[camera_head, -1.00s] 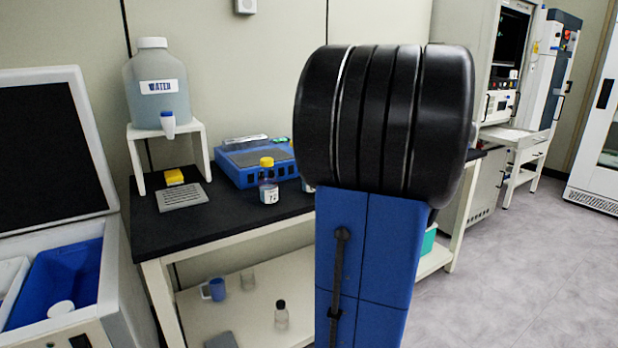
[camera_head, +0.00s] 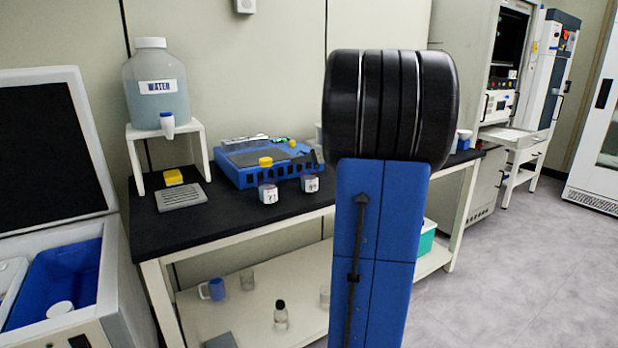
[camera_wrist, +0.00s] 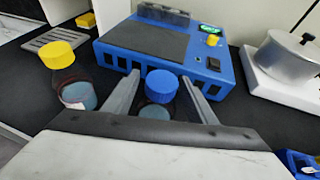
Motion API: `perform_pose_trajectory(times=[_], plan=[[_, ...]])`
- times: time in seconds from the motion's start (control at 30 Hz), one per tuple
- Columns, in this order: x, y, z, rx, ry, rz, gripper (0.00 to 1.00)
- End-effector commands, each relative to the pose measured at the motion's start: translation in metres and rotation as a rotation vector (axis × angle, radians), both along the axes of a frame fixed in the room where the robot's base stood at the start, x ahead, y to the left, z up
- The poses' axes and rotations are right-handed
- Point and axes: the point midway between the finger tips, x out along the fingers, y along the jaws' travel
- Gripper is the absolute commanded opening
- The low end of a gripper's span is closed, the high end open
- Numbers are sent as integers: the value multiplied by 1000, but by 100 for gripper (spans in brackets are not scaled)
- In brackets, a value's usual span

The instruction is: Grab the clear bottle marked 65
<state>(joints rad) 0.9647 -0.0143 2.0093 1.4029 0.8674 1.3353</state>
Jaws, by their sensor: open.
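My gripper (camera_wrist: 160,78) is open in the wrist view, with one finger on each side of a blue-capped bottle (camera_wrist: 161,86). The bottle's lower part is hidden by my gripper, and no mark on it shows in that view. A yellow-capped bottle (camera_wrist: 75,94) stands to the left, outside the fingers. In the head view, the yellow-capped bottle (camera_head: 268,192) and another small labelled bottle (camera_head: 310,184) stand side by side on the black bench top. I cannot read 65 on any label. My gripper is hidden behind my arm in the head view.
A blue device (camera_head: 240,172) sits behind the bottles. A metal pot (camera_wrist: 290,58) on a white base is at the right. A water jug (camera_head: 157,100) on a white stand is at the left. A dark-capped bottle (camera_head: 281,318) stands on the lower shelf.

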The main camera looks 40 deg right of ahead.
Motion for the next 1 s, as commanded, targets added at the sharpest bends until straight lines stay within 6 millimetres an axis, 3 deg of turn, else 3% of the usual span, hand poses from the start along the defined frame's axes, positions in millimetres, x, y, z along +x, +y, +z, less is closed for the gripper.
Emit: perform_pose_trajectory(times=[0.17,0.4,0.6,0.63,1.0], plan=[[20,0,-9,2,1,1,51],[22,0,-9,0,0,1,51],[22,0,-9,0,0,1,4],[22,0,-9,0,0,1,0],[22,0,1,-3,-1,1,0]])
